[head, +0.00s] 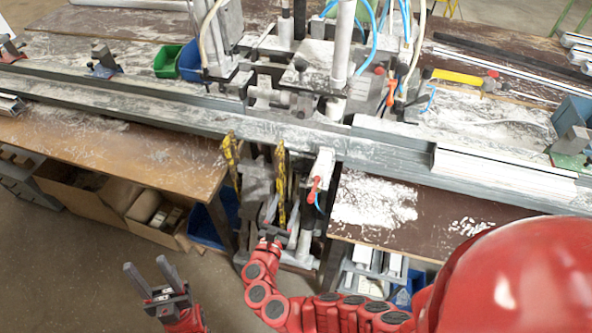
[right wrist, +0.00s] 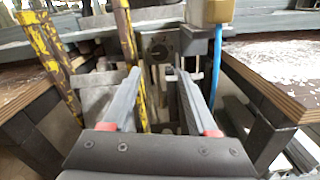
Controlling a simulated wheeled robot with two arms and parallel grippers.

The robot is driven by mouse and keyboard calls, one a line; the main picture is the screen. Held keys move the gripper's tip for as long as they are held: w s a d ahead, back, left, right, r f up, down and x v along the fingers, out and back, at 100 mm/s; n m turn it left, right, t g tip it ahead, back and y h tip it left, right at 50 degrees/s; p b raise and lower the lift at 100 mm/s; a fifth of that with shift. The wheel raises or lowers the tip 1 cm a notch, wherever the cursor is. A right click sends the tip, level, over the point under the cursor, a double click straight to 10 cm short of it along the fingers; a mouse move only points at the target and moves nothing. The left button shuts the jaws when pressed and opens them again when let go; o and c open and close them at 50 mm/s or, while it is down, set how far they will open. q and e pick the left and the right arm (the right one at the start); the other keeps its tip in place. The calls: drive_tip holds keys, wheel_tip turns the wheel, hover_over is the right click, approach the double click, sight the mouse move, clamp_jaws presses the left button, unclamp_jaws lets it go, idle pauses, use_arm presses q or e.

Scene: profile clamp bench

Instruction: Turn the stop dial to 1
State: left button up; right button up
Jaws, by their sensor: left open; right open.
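A round dark dial on a grey plate (right wrist: 162,46), which looks like the stop dial, shows in the right wrist view just beyond my fingertips. Its marks are too small to read. In the head view I cannot make the dial out. My right gripper (head: 281,216) is open and empty in front of the gap in the bench; it also shows in the right wrist view (right wrist: 157,76), fingers on either side below the dial, apparently apart from it. My left gripper (head: 147,264) is open and empty over the floor at lower left.
Yellow-painted uprights (right wrist: 126,40) stand left of the dial. A blue hose (right wrist: 216,70) hangs from a brass-coloured block (right wrist: 208,12) at its right. Wooden tabletops (head: 110,150) flank the gap. A long metal rail (head: 200,112) crosses above.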

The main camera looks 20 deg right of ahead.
sight(298, 171)
drive_tip(key=x, duration=1.2)
drive_tip(key=shift+p, duration=0.4)
clamp_jaws()
